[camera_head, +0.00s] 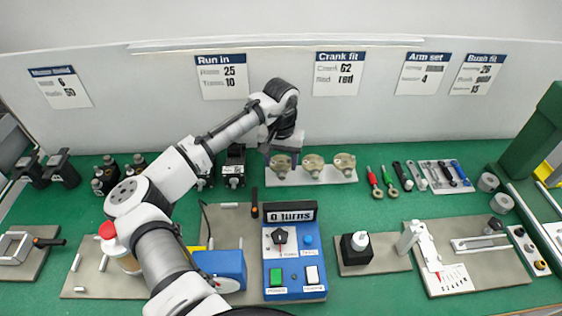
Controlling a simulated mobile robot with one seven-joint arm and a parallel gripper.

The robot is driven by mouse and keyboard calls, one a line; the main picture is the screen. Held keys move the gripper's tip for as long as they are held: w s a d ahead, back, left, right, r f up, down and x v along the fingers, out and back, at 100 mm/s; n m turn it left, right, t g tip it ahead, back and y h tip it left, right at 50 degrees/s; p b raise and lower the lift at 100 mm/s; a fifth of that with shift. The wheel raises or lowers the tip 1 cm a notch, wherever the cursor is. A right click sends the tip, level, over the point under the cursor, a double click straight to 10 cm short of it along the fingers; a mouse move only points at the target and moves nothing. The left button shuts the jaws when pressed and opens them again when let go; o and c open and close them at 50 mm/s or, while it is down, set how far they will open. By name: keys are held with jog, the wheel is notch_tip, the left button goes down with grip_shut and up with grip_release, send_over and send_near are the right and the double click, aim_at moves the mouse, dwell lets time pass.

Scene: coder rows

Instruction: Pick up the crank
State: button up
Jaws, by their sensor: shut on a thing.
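My gripper (281,152) is at the end of my arm, at the back middle of the bench, in front of the leftmost of three brass round parts. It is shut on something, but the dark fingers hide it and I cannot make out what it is. A red-handled crank-like tool (375,183) lies right of the brass parts. I cannot tell from this view which piece is the crank.
The white plate (343,179) carries the brass parts. A blue control box (294,275) with a display reading "0 turns" stands at the front middle. A black block (355,252) and a white gauge (430,255) stand to its right. Dark motor-like units (234,170) stand left of my gripper.

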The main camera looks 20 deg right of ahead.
notch_tip(320, 180, up, 21)
jog(key=p, duration=0.1)
jog(key=s+d+p, duration=0.2)
jog(key=s+d, duration=0.1)
jog(key=s, duration=0.4)
jog(key=s+d+p, duration=0.2)
jog(key=s, duration=0.5)
jog(key=s+d+f, duration=0.1)
jog(key=s+f, duration=0.2)
jog(key=s, duration=0.1)
jog(key=s+d+f, duration=0.2)
jog(key=s+f, duration=0.1)
jog(key=s, duration=0.2)
jog(key=s+d+f+b, duration=0.1)
jog(key=s+d+f, duration=0.1)
jog(key=s, duration=0.3)
jog(key=shift+f, duration=1.2)
jog(key=shift+f+b, duration=0.55)
jog(key=shift+f, duration=0.45)
